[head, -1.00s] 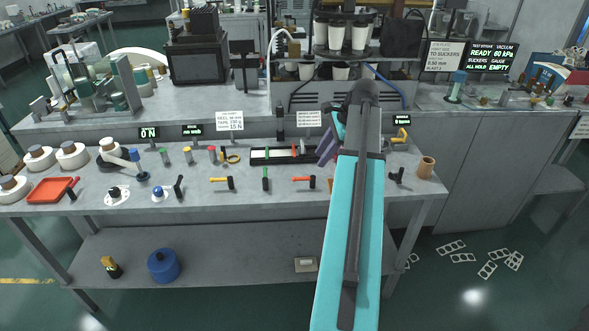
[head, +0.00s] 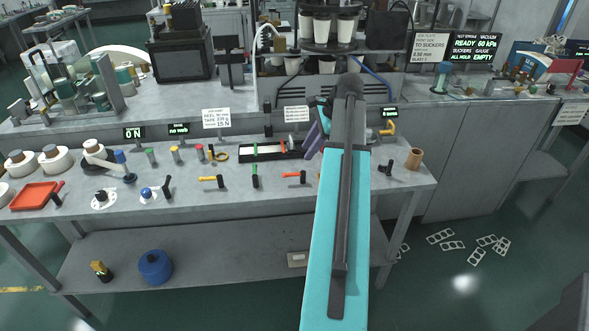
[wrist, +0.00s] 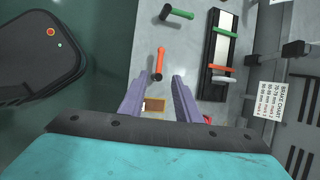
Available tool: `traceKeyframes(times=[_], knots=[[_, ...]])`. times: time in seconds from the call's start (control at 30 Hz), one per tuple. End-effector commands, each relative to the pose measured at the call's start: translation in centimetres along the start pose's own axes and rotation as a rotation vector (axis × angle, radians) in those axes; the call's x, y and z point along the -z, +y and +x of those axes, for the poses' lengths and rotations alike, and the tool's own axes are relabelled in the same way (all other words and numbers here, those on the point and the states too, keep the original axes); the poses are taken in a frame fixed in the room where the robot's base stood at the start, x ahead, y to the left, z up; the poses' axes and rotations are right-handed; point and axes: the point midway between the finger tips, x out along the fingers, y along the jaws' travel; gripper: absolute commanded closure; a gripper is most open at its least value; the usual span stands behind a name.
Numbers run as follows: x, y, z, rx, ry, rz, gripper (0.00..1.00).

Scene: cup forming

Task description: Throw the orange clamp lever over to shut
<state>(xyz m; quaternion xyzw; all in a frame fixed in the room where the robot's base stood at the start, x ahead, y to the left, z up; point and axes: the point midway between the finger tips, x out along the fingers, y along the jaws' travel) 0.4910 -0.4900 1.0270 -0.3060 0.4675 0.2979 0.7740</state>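An orange-handled lever with a black end (head: 293,175) is on the front part of the workbench, right of a green one and a yellow one. In the wrist view the orange handle (wrist: 160,64) lies just beyond the fingertips, roughly in line with the gap between them. A black rail fixture (head: 246,154) behind it also carries a small orange bar (wrist: 222,68) and a green bar. I cannot tell which orange part is the clamp lever, or its state. My gripper (wrist: 160,77) is open and empty, with purple fingers; in the head view my arm partly hides it.
A yellow lever (head: 213,180) and a green lever (head: 254,178) stand left of the orange one. A brown cup-like cylinder (head: 414,159) stands near the bench's right end. White tape rolls and a red tray (head: 34,196) are at the left.

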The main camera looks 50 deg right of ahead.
Motion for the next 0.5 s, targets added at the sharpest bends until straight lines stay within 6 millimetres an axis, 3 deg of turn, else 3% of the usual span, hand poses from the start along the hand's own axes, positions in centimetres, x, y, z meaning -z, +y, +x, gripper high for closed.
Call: traceKeyframes(times=[0.5], knots=[[-0.1, 0.1, 5.7, -0.002, -0.001, -0.002, 0.70]])
